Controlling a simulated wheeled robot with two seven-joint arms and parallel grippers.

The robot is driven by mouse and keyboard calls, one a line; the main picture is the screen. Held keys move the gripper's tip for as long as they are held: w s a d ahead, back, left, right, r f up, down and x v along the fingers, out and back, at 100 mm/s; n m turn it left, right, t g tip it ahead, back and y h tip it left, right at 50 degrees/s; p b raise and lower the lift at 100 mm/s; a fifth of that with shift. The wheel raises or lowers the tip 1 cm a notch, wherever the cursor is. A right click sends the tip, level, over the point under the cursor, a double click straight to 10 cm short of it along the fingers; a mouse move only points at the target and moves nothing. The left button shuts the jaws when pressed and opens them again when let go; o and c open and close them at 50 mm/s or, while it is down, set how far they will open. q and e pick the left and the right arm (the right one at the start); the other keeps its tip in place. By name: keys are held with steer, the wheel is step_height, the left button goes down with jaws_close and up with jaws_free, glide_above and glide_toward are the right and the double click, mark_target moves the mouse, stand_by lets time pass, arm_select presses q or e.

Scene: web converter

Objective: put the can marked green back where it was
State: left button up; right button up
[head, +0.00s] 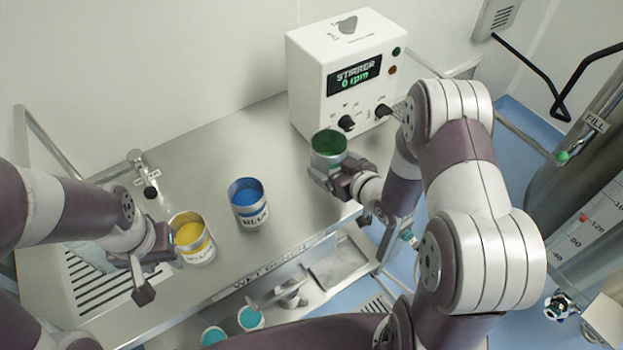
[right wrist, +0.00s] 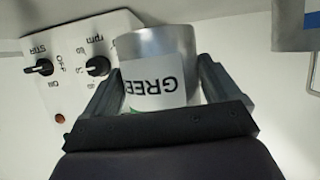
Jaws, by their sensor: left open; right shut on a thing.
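The green can (head: 328,144) is an open metal can with green paint inside, in front of the stirrer box. My right gripper (head: 327,172) is shut around it. In the right wrist view the can (right wrist: 160,62) sits between the two fingers (right wrist: 155,95), its label reading upside down with "GREE" visible. Whether the can touches the bench cannot be told. My left gripper (head: 152,268) is open beside the yellow can (head: 193,243), at the bench's front left. The blue can (head: 246,210) stands upright on the bench between the yellow and green cans.
The stirrer box (head: 345,75) reads 0 rpm at the back of the steel bench (head: 200,140). A small tap (head: 140,165) and a drain grille (head: 95,285) are at left. Two teal cans (head: 250,318) sit below the front edge. The bench behind the blue can is clear.

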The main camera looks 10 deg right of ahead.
steer(key=a+f, duration=0.1)
steer(key=a, duration=0.1)
steer(key=w+a+f, duration=0.1)
steer(key=a, duration=0.1)
steer(key=shift+a+f, duration=0.1)
steer(key=shift+f, duration=0.25)
step_height(320, 180, down, 3)
steer(key=shift+p, duration=0.35)
steer(key=shift+f, duration=0.4)
